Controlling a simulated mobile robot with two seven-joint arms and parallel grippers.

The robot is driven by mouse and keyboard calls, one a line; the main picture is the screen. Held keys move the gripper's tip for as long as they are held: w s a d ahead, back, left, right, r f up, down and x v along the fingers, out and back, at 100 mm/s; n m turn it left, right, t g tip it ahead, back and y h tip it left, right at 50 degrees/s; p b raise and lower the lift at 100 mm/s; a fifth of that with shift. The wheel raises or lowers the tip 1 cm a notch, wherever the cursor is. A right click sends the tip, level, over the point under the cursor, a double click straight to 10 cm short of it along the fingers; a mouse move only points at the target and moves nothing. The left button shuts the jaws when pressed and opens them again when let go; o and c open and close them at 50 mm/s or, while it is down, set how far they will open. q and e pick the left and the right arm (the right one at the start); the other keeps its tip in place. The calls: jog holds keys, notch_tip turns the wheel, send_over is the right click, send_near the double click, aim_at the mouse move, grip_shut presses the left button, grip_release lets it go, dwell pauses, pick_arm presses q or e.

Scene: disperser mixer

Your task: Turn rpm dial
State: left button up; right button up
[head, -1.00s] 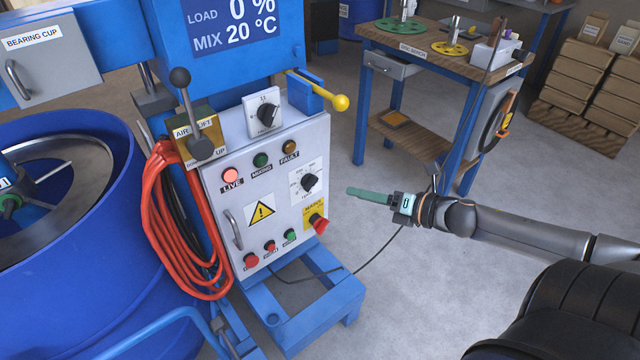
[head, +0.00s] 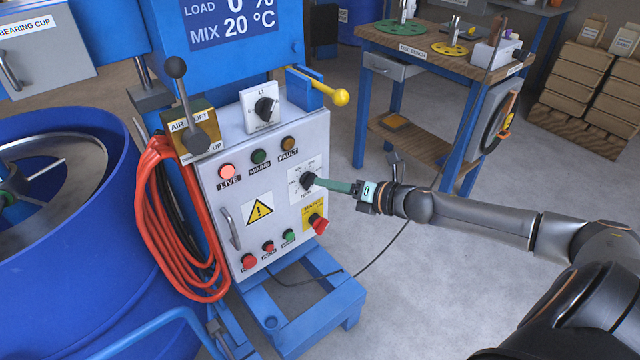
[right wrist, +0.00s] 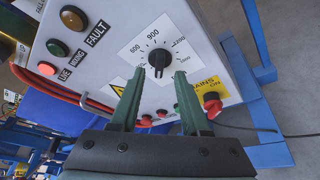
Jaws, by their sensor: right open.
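The rpm dial is a black knob (head: 308,181) on a white scale plate on the grey control panel (head: 225,200). In the right wrist view the knob (right wrist: 159,60) sits near the middle, with 600, 900, 1200 and 1500 around it. My right gripper (head: 320,183) reaches in from the right, its green fingers close to the knob. In the right wrist view the open fingertips (right wrist: 160,74) stand on either side of the knob's lower part. I cannot tell whether they touch it. My left gripper is not in view.
A red switch on a yellow MAINS plate (head: 318,224) sits just below the dial. Lamps (head: 258,157) and another black rotary switch (head: 265,108) sit above. Red hose (head: 165,225) hangs at the panel's left. A yellow-knobbed lever (head: 341,97) sticks out above.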

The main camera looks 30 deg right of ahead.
aim_at(309, 181)
jog(key=shift+x, duration=1.65)
jog(key=shift+c, duration=0.2)
grip_shut()
